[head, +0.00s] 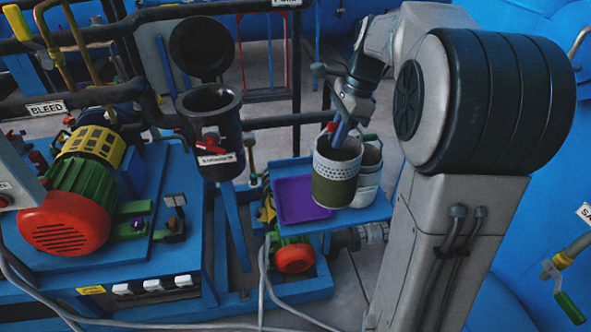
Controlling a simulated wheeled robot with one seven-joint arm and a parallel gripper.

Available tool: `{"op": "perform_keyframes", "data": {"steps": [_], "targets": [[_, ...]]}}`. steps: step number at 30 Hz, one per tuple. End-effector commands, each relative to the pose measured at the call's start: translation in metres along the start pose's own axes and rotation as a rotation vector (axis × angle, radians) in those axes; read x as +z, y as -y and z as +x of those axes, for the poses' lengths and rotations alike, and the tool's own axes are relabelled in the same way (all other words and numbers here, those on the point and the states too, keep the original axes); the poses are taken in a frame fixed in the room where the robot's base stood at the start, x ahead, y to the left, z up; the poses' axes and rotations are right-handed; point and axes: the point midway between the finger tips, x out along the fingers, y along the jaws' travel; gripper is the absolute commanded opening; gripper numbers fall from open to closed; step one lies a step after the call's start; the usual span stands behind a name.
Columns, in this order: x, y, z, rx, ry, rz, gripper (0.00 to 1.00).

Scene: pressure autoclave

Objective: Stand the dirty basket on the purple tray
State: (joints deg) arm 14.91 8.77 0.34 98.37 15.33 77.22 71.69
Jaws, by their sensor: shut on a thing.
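The dirty basket (335,185), a perforated pale basket with an olive-brown lower part, is upright at the right side of the purple tray (297,203) in the head view. It hides part of the tray's right edge, and I cannot tell whether its bottom touches anything. My gripper (338,136) comes down at the basket's top and is shut on it. The fingertips and their exact grip are hard to see. A red bit shows at the basket's rim beside my gripper.
A second, whiter basket (368,178) with a green handle stands close behind on the blue shelf (345,217). A black vessel (212,130) with its lid (201,48) raised stands left of the tray. Pipes and a red-green pump (72,205) fill the left.

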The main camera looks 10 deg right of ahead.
Motion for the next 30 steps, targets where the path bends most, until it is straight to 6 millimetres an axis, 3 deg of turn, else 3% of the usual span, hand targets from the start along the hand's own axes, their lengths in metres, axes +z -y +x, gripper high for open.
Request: {"op": "perform_keyframes", "data": {"steps": [15,21,30], "targets": [[0.042,0.075,0.067,0.002,0.001,-0.008,0.00],[0.044,0.083,0.079,0.001,0.000,-0.004,0.00],[0.034,0.082,0.113,0.002,0.001,-0.004,0.00]]}}
